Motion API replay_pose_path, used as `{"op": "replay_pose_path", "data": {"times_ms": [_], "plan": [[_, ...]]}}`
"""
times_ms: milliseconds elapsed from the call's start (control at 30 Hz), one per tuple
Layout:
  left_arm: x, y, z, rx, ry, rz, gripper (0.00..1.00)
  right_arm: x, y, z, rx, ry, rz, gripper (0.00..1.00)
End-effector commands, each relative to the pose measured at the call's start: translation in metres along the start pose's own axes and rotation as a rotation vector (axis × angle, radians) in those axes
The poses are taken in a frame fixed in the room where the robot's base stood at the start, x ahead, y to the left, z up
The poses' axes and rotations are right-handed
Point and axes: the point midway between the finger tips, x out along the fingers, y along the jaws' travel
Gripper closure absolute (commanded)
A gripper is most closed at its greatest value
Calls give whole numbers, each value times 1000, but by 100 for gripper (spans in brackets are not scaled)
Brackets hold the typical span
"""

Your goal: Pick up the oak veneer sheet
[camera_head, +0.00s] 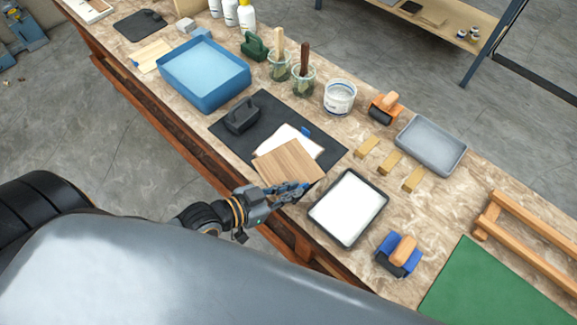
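The oak veneer sheet (288,162) is a thin light-brown wooden square at the near edge of the bench. It overlaps white sheets (296,138) and the near edge of a black mat (263,107). My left gripper (300,188) comes in from the left, its fingers at the sheet's near edge and overlapping it in the picture. I cannot tell whether the fingers are closed on the sheet or only beside it. My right gripper is not in view.
A white-filled tray (348,207) lies just right of my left gripper. A black-handled block (241,117) sits on the mat, with a blue basin (204,72) behind. Small wooden blocks (391,162), a grey tray (431,144) and a blue-and-orange tool (401,252) stand to the right.

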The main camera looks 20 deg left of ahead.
Motion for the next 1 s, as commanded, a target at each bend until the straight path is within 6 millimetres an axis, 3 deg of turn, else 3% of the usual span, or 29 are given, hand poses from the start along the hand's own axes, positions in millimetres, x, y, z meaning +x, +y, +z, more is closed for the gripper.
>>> {"op": "replay_pose_path", "data": {"times_ms": [300, 567, 633, 1000], "plan": [[42, -2, -3, 0, 2, -1, 91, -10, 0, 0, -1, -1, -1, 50], [44, -1, -2, 0, 0, 0, 91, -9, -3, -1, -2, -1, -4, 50], [44, -1, -2, 0, 0, 0, 100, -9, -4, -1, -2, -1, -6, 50], [44, -1, -2, 1, 1, 0, 100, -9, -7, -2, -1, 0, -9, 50]]}}
